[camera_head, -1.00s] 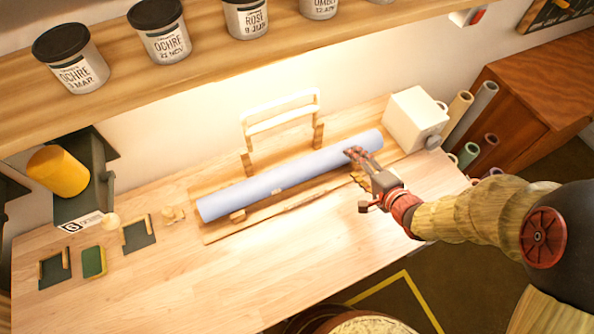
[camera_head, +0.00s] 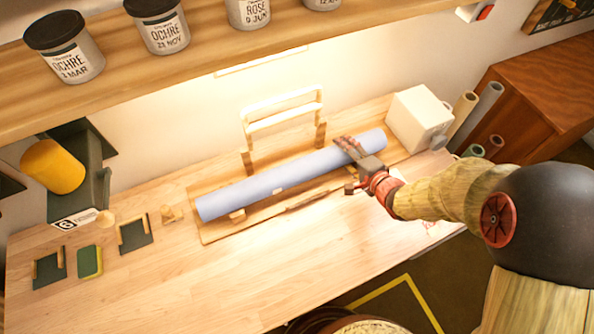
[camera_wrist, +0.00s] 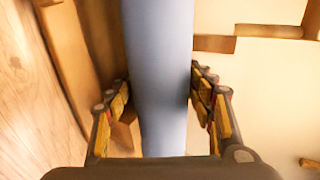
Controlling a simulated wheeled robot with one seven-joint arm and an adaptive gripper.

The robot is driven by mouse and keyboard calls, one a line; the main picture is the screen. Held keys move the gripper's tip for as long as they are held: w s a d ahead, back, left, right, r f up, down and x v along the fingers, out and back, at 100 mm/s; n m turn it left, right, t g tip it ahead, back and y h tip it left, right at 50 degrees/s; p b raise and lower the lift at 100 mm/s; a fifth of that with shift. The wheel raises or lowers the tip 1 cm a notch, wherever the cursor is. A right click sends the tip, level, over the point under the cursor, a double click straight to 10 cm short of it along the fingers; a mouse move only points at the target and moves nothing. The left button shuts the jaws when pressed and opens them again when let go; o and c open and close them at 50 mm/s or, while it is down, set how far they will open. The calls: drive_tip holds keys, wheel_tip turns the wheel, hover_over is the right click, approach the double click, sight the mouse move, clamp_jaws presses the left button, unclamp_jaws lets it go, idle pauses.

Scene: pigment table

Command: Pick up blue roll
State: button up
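The blue roll (camera_head: 268,184) is a long light-blue tube lying diagonally on a wooden cradle (camera_head: 215,236) on the table. My gripper (camera_head: 347,147) is at the roll's right part, with its fingers over the top of it. In the wrist view the blue roll (camera_wrist: 160,70) runs between the two fingers of my gripper (camera_wrist: 163,105), one on each side. The fingers are spread wide, and a small gap shows beside the left finger. Whether the right finger touches the roll I cannot tell.
A wooden frame (camera_head: 283,118) stands behind the roll. A white box (camera_head: 418,117) stands just beyond its right end. A shelf (camera_head: 215,62) with labelled jars hangs above. A yellow roll (camera_head: 52,167) sits in a dark holder at left. The table's front is clear.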

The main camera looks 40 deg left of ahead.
drive_tip(key=c, duration=1.1)
drive_tip(key=shift+c, duration=0.5)
drive_tip(key=shift+r, duration=0.1)
